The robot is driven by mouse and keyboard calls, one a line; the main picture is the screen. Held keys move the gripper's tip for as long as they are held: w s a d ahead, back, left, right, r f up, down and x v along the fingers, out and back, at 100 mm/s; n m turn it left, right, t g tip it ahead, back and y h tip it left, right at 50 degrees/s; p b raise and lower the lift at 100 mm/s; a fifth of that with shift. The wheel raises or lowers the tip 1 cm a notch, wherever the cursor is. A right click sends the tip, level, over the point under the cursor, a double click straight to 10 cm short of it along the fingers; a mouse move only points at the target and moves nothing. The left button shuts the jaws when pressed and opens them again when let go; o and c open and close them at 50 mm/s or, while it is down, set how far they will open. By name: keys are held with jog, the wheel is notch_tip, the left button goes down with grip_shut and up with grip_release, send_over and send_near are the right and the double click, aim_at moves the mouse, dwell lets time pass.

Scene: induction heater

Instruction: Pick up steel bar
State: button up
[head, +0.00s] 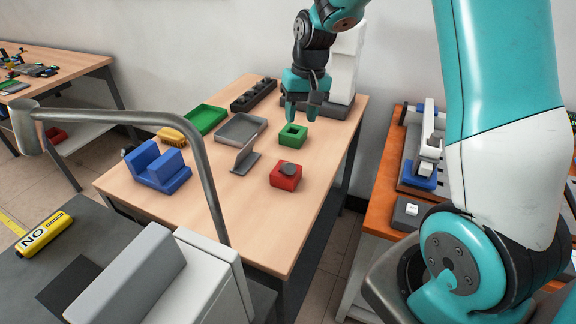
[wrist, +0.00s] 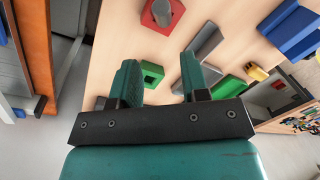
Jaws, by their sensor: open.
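A dark grey round piece (head: 288,169) sits in the top of a red block (head: 285,181) near the table's right edge; it looks like the end of the steel bar, and no other bar is clear to see. In the wrist view the round piece (wrist: 161,12) and the red block (wrist: 149,20) are at the top edge, beyond the fingertips. My gripper (head: 302,113) is open and empty above the table's back right, behind the red block and over the area of the green block. In the wrist view its two fingers (wrist: 160,62) are apart, with nothing held.
A green block with a square hole (head: 293,135) stands near the gripper. A grey angled bracket (head: 246,160), grey tray (head: 240,130), green tray (head: 206,121), black holder (head: 254,95), yellow piece (head: 171,135) and blue block (head: 160,172) share the wooden table (head: 245,200). Its front right is clear.

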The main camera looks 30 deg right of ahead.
jog(key=p, duration=0.3)
send_near(290, 168)
jog(key=f, duration=0.5)
jog(key=shift+a+f, duration=0.15)
jog(key=shift+a, duration=0.05)
jog(key=shift+w+a+f+p, duration=0.15)
jog(key=shift+f+p, duration=0.15)
jog(key=shift+f, duration=0.55)
jog(key=shift+s+a+f+p, duration=0.15)
jog(key=shift+f+p, duration=0.1)
jog(key=shift+f, duration=0.65)
jog(key=shift+w+a+f+p, duration=0.15)
jog(key=shift+f+p, duration=0.15)
jog(key=shift+f, duration=0.55)
grip_shut()
jog(key=shift+r, duration=0.15)
